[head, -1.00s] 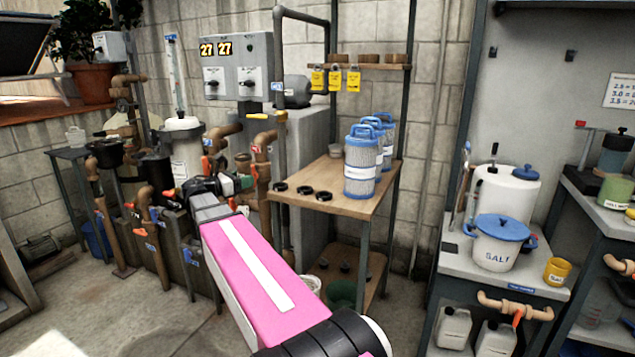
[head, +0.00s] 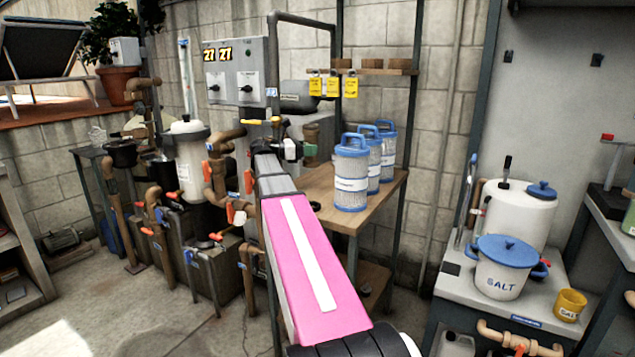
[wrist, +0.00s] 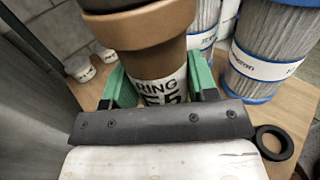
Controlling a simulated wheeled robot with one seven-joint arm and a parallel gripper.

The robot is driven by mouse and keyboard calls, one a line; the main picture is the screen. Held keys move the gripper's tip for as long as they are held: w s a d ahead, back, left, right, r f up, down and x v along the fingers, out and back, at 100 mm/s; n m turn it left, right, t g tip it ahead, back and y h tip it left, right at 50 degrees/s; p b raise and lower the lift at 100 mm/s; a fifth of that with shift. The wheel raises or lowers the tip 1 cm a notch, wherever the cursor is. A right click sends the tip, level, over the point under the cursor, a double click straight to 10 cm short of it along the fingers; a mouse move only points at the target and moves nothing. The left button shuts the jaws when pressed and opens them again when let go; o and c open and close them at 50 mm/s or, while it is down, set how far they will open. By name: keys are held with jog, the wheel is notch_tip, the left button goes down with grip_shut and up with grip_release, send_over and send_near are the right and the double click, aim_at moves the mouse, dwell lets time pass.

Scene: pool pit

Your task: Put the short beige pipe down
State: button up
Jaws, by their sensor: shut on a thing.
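In the head view the pipe (head: 313,130) shows upright at the end of my arm, with my gripper (head: 296,150) near the wooden table's (head: 385,199) back left part. My arm hides much of that table's left side. I cannot tell whether the pipe's lower end touches the tabletop.
Several blue-capped filter cartridges (head: 351,185) stand on the tabletop right of my gripper. A black ring (wrist: 273,142) lies near the gripper's right side. A small shelf with yellow tags (head: 333,86) is above. Pipework (head: 215,170) crowds the left. A salt bucket (head: 502,272) stands at right.

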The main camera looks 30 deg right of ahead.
notch_tip(320, 180, down, 9)
jog(key=shift+f, duration=0.1)
dwell(0.4)
jog(key=o, duration=0.9)
jog(key=shift+f, duration=0.1)
jog(key=shift+c, duration=0.2)
jog(key=shift+a, duration=0.1)
jog(key=v, duration=1.2)
